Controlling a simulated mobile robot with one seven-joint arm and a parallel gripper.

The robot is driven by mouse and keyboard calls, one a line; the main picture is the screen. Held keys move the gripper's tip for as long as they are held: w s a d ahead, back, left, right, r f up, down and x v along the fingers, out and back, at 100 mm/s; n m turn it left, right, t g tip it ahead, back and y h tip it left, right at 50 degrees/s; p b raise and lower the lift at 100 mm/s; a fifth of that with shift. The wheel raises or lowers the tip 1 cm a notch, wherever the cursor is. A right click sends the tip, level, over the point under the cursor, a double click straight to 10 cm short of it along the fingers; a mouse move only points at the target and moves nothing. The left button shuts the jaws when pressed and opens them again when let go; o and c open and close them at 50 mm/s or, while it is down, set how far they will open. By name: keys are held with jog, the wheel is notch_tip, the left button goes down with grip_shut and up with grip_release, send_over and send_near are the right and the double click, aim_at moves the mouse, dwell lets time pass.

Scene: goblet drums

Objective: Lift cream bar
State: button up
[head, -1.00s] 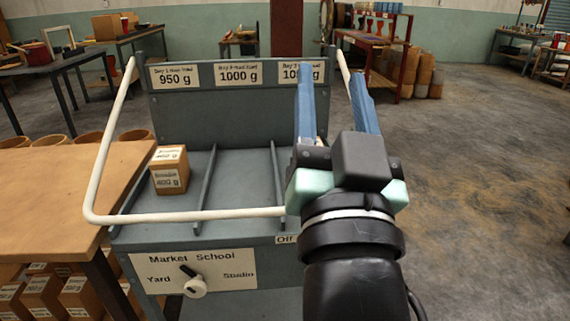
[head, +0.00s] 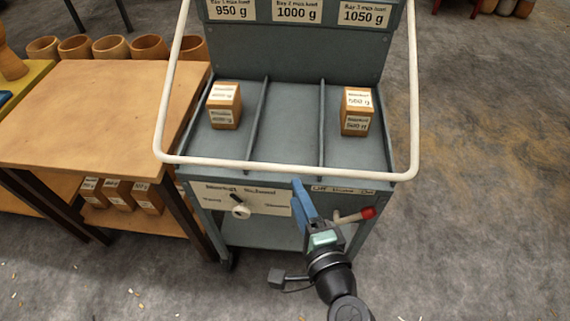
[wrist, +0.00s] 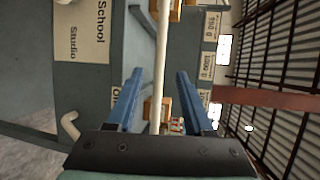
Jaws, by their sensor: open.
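The cream bar (head: 290,170) is a bent tube round the front and sides of the grey cart. Its front run crosses above the cart's front panel, and its sides rise toward the back board. My gripper (head: 299,188) is in front of the cart, its blue fingers pointing up with tips close below the front run. In the wrist view the cream bar (wrist: 161,40) runs between the two open fingers of my gripper (wrist: 160,90), with nothing gripped. I cannot tell how deep it lies between them.
A labelled box (head: 224,107) stands in the cart's left bay, another (head: 356,112) in its right bay; the middle bay is empty. A red-tipped lever (head: 368,213) and a white knob (head: 241,211) are on the front. A wooden table (head: 110,110) stands at left.

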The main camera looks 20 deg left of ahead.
aim_at(286, 171)
jog(key=x, duration=0.9)
grip_shut()
dwell(1.2)
